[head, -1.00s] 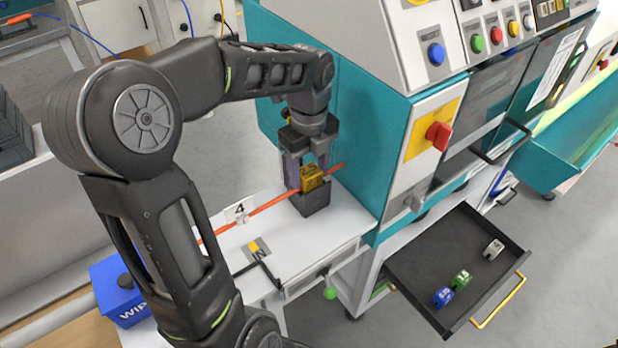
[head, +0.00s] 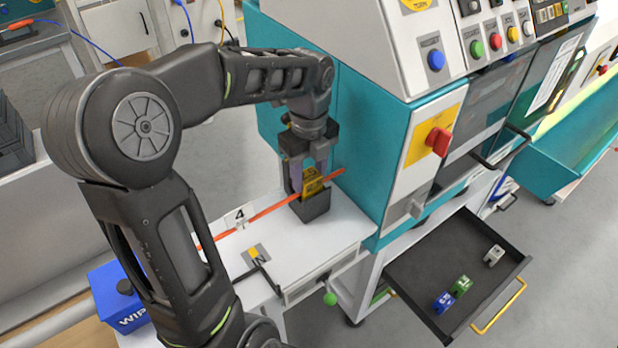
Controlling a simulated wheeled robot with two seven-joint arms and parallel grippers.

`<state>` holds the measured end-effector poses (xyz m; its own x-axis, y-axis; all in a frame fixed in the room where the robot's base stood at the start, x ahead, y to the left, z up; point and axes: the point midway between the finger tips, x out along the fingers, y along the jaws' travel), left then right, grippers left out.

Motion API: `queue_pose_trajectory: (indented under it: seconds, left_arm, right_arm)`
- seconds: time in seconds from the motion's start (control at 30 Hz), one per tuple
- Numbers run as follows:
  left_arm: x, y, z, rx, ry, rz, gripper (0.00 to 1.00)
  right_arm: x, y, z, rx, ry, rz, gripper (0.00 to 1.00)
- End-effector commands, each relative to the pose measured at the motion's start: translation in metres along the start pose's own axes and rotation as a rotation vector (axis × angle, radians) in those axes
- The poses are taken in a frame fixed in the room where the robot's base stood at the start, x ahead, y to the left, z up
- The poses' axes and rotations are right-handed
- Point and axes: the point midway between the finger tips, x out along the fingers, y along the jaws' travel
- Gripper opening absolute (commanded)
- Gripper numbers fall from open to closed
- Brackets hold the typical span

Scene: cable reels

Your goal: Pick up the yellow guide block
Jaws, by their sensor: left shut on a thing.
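The yellow guide block (head: 313,185) is between the fingers of my left gripper (head: 310,177), which is shut on it from above. The block stands at a dark holder (head: 314,208) on the white bench top, beside the teal machine. The fingers hide part of the block, and I cannot tell whether it is clear of the holder. An orange cable (head: 270,209) runs along the bench and passes at the block. My right gripper is not in view.
An open dark drawer (head: 430,270) at the lower right holds blue, green and grey blocks. The teal machine (head: 370,150) stands close to the right of my gripper. A number 4 tag (head: 239,214) and a small yellow marked piece (head: 254,252) are on the bench.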

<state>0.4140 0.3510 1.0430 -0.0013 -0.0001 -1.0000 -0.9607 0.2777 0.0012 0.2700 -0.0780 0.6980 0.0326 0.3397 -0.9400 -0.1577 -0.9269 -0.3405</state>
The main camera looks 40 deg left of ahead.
Motion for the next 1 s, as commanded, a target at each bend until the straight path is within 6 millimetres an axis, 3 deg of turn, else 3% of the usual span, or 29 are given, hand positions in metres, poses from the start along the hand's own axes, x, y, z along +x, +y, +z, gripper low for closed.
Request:
queue_pose_trajectory:
  seconds: [0.17,0.43,0.5,1.0]
  left_arm:
    - [-0.022,-0.001,0.001,-0.001,-0.003,-0.006,0.00]
    - [-0.074,-0.001,0.000,0.002,-0.003,-0.006,0.00]
    - [-0.089,-0.001,0.000,0.001,-0.001,-0.003,0.00]
    - [-0.097,0.000,0.000,0.000,-0.001,-0.001,0.00]
  right_arm:
    - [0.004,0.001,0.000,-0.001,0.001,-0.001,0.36]
    - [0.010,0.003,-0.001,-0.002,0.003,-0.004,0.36]
    - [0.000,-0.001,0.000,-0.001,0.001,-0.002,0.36]
    - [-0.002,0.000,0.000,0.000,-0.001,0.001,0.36]
